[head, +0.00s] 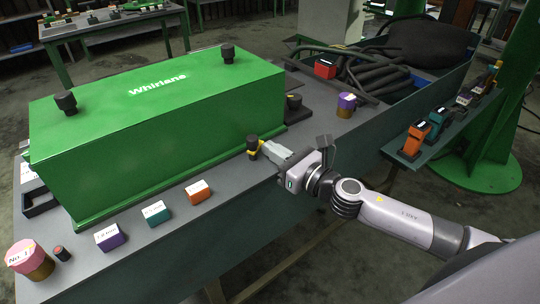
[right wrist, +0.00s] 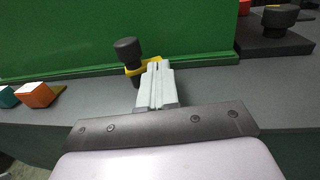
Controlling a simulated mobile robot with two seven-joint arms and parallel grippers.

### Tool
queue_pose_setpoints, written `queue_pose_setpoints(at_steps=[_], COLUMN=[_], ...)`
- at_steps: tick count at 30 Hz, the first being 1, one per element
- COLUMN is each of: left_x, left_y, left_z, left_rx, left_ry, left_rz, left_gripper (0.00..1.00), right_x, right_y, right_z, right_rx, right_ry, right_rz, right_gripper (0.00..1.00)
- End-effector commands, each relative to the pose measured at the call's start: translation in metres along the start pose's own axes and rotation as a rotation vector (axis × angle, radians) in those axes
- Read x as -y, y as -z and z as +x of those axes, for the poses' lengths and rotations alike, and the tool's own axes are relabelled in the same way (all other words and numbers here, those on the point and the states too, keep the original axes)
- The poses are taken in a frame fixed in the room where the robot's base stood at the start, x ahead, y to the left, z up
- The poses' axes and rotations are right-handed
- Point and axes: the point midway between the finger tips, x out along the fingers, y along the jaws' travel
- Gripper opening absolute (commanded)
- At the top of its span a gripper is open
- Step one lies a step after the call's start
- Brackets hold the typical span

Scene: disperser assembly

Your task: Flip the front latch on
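The green box marked "Whirlane" (head: 150,125) stands on the grey table. At its front right corner is the front latch, a black knob (head: 252,142) with a yellow part (head: 261,146) beside it. In the right wrist view the black knob (right wrist: 128,50) stands upright, and the yellow part (right wrist: 133,68) shows behind my fingertips. My right gripper (head: 268,152) is at the latch, its two fingers (right wrist: 156,75) side by side and looking shut. I cannot tell whether they touch the yellow part or pinch it. My left gripper is not in view.
Purple (head: 110,237), teal (head: 156,212) and orange (head: 198,191) blocks line the table's front edge. A pink-topped cylinder (head: 28,258) is at the left corner. Another black knob (head: 293,101) stands right of the box. A blue bin (head: 440,85) holds dark hoses.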

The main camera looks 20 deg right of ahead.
Motion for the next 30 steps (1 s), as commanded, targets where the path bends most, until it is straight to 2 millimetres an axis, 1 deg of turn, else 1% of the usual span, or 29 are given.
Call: queue_pose_setpoints(at_steps=[11, 25, 30], left_x=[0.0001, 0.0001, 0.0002], left_y=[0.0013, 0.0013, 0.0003], left_z=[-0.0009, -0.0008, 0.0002], left_rx=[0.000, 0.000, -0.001], left_ry=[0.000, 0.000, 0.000], left_rz=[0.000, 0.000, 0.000], left_gripper=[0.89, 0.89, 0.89], right_x=[0.0036, 0.0036, 0.0072], right_y=[0.0001, 0.0001, 0.0007], right_z=[0.0040, 0.0041, 0.0041], right_rx=[0.000, 0.000, 0.000], right_ry=[0.000, 0.000, 0.000], right_rz=[0.001, 0.001, 0.000], right_gripper=[0.00, 0.00, 0.00])
